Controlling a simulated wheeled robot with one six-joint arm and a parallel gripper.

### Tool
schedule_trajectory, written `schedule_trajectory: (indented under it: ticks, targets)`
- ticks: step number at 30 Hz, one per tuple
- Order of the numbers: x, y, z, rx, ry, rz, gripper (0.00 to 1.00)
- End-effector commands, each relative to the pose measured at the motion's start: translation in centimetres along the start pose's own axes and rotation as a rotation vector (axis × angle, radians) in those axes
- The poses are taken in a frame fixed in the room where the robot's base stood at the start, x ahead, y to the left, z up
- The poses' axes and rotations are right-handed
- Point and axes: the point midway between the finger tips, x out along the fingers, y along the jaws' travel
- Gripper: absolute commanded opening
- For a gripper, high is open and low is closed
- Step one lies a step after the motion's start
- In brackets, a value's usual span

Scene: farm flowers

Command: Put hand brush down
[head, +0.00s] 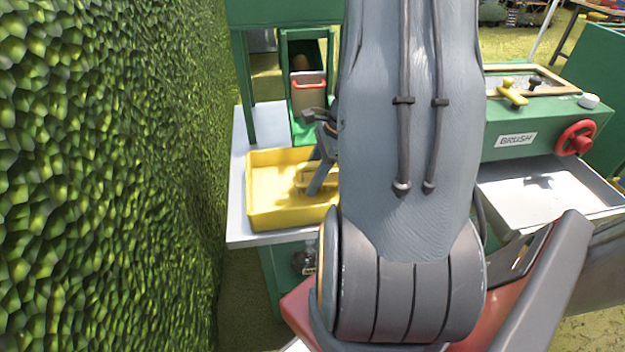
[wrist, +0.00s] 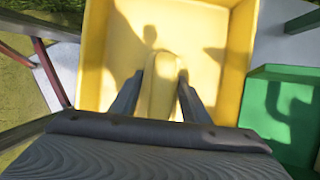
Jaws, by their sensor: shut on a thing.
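My gripper (head: 312,182) is shut on a yellow hand brush (head: 302,178), inside the outline of a yellow tray (head: 262,217). In the wrist view, the brush (wrist: 162,88) lies between the two fingers of my gripper (wrist: 160,84), over the floor of the tray (wrist: 234,60). The brush is nearly the same yellow as the tray, and its bristles are hidden. I cannot tell whether the brush touches the tray floor. My arm hides the tray's right end in the head view.
The tray stands on a white-topped table (head: 238,180) beside a leafy hedge (head: 110,180). Behind it is a green holder (head: 302,130); a green bin (wrist: 290,118) shows right in the wrist view. At right, a green machine labelled BRUSH (head: 515,139) has a red wheel (head: 576,138) and open drawer (head: 545,190).

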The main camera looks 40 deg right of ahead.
Motion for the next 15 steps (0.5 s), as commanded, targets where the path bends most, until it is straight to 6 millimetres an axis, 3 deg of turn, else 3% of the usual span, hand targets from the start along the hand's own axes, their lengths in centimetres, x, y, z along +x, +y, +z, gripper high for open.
schedule_trajectory:
  ticks: [3,15]
  targets:
    - [0.88,0.01,-0.33,0.000,0.000,0.001,0.14]
    - [1.28,0.00,-0.48,-0.001,0.000,0.000,0.14]
